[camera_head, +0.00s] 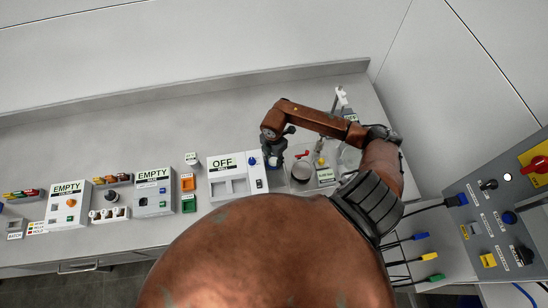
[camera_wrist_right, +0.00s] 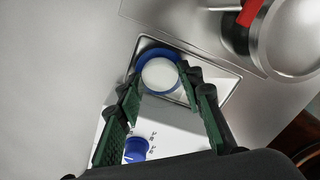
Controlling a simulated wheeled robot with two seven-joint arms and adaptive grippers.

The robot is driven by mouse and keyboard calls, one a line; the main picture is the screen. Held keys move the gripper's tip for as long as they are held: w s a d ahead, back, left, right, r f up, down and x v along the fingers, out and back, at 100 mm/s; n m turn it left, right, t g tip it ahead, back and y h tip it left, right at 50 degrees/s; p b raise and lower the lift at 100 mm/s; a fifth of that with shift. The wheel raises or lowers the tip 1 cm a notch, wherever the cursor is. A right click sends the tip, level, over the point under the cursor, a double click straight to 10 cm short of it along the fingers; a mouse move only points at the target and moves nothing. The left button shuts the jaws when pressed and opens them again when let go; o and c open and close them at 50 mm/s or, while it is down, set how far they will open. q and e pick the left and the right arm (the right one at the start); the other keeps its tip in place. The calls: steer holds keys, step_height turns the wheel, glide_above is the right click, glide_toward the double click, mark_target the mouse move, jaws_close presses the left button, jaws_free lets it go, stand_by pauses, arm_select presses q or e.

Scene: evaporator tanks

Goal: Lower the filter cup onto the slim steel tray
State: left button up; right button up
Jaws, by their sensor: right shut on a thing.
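The filter cup (camera_wrist_right: 160,74), white inside with a blue rim, sits between the green fingertips in the right wrist view. My right gripper (camera_wrist_right: 163,82) is shut on it, one finger on each side. The slim steel tray (camera_wrist_right: 226,83) is a shallow rectangle directly behind and below the cup; its right part shows bare. I cannot tell whether the cup touches the tray. In the head view my right gripper (camera_head: 273,156) points down just right of the OFF panel, hiding most of the cup and tray. My left gripper is not in view.
A white OFF unit (camera_head: 227,176) stands left of the gripper; its blue knob (camera_wrist_right: 136,149) shows below the fingers. A round steel vessel (camera_wrist_right: 285,35) with a red handle is close at upper right. A control panel (camera_head: 500,215) with cables stands far right. The bench's back is clear.

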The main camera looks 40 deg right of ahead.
steer(key=shift+f, duration=0.35)
steer(key=o, duration=1.2)
steer(key=shift+o, duration=0.2)
steer(key=shift+r, duration=0.1)
step_height(320, 180, up, 12)
